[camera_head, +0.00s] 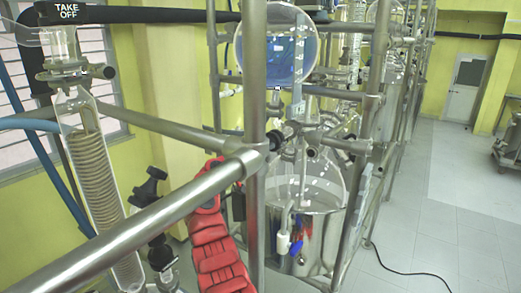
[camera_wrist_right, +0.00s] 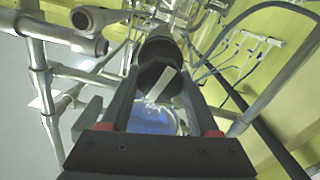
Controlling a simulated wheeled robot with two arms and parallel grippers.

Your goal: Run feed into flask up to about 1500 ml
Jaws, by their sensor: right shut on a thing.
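The round glass feed vessel (camera_head: 277,50) with blue liquid hangs high in the middle of the head view. Below it stands the large clear glass flask (camera_head: 325,185), its lower part inside a shiny metal bath (camera_head: 320,262). I cannot read a liquid level in the flask. In the wrist view my right gripper (camera_wrist_right: 157,85) is shut on a black round knob (camera_wrist_right: 160,50), with blue liquid showing behind the jaws. In the head view a red arm of mine rises left of the flask, and metal pipes hide its gripper. My left gripper is not in view.
Metal frame pipes (camera_head: 150,225) cross in front of the flask and the arm. A glass coil condenser (camera_head: 95,170) stands at the left. More glass reactors stand in a row behind. A black cable (camera_head: 405,268) lies on the open tiled floor at the right.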

